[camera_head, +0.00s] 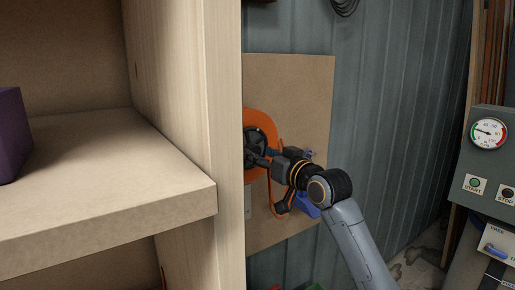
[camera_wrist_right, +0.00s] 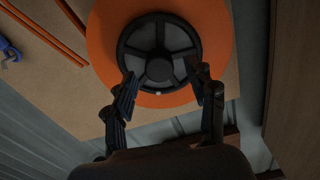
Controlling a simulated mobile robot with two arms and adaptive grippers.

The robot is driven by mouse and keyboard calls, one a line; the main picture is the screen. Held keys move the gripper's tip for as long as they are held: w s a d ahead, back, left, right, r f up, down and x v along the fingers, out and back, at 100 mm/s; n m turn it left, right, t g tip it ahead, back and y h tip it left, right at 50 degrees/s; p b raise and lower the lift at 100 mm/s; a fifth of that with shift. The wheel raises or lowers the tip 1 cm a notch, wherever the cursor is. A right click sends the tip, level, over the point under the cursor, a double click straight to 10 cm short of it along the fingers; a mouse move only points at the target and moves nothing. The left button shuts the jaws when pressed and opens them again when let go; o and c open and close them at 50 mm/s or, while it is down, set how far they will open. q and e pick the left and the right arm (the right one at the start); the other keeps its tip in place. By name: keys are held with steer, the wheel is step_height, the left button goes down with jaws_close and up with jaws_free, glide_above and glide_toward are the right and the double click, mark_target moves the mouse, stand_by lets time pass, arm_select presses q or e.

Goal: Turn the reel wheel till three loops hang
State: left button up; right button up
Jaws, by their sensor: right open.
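The reel is an orange disc (camera_head: 262,121) on a tan board, with its left part hidden behind the shelf upright. Its dark spoked wheel (camera_wrist_right: 160,50) shows in the wrist view in front of the orange disc (camera_wrist_right: 215,35). My right gripper (camera_head: 254,157) is at the wheel, its fingers (camera_wrist_right: 165,78) spread apart over the wheel's near part. I cannot tell whether they touch the rim. An orange strand (camera_head: 271,196) hangs below the reel in the head view; the number of hanging loops cannot be told. My left gripper is not in view.
A wooden shelf (camera_head: 95,170) with a purple box (camera_head: 10,135) fills the left. The tan board (camera_head: 305,85) is on a corrugated wall. A blue object (camera_head: 306,205) is below my right wrist. A control panel (camera_head: 480,165) with a gauge stands at right.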

steer(key=shift+x, duration=1.1)
steer(key=c, duration=1.1)
steer(key=shift+c, duration=0.2)
